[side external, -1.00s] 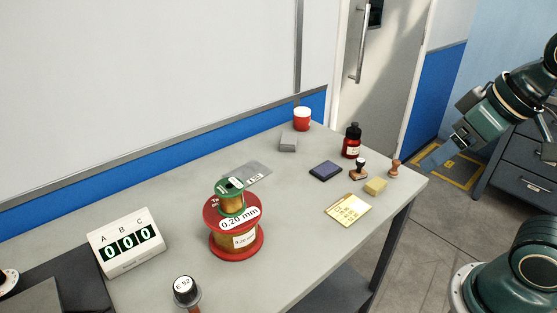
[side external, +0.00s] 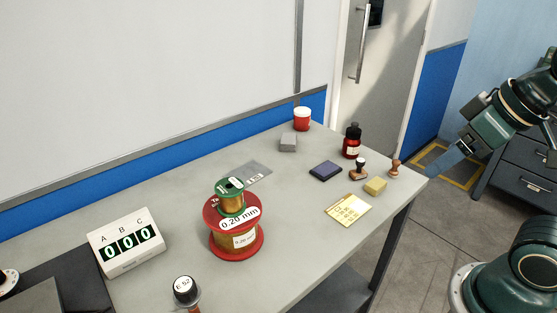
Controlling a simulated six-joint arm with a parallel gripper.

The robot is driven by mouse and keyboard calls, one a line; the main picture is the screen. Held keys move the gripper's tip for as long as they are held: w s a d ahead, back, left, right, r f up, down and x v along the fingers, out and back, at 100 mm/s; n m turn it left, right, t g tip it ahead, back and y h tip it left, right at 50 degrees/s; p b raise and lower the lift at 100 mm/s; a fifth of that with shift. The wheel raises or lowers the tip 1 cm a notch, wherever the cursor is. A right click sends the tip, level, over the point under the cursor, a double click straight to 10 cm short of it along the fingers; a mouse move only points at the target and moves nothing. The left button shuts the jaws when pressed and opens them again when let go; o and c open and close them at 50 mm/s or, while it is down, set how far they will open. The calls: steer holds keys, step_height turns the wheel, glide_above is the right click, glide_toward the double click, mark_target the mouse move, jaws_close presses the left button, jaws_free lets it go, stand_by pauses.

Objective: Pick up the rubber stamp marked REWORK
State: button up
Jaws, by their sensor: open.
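Two stamps stand at the right end of the bench. One (side external: 359,170) has a black knob and a brown base. The other (side external: 396,167) is brown all over and stands close to the right edge. No REWORK marking can be read on either, so I cannot tell which one bears it. My gripper (side external: 438,163) is open and empty, in the air to the right of the brown stamp and apart from it. Its fingertips are small and blurred in this view.
Around the stamps are a dark ink pad (side external: 325,170), a red bottle (side external: 352,141), a yellow block (side external: 375,186) and a brass plate (side external: 349,209).

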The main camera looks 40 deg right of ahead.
steer(key=c, duration=0.4)
steer(key=shift+c, duration=0.2)
steer(key=shift+w, duration=0.1)
steer(key=w+d+m+g, duration=0.1)
steer(key=w+d+m, duration=0.2)
steer(key=w+m, duration=0.35)
steer(key=w+d+m+g, duration=0.25)
steer(key=w+m, duration=0.25)
steer(key=w, duration=0.3)
steer(key=w+d+f+m+g, duration=0.2)
steer(key=w+d+f+m, duration=0.8)
steer(key=w+f, duration=0.1)
steer(key=shift+d+f+m, duration=0.15)
steer(key=shift+d+m, duration=0.1)
steer(key=shift+m, duration=0.1)
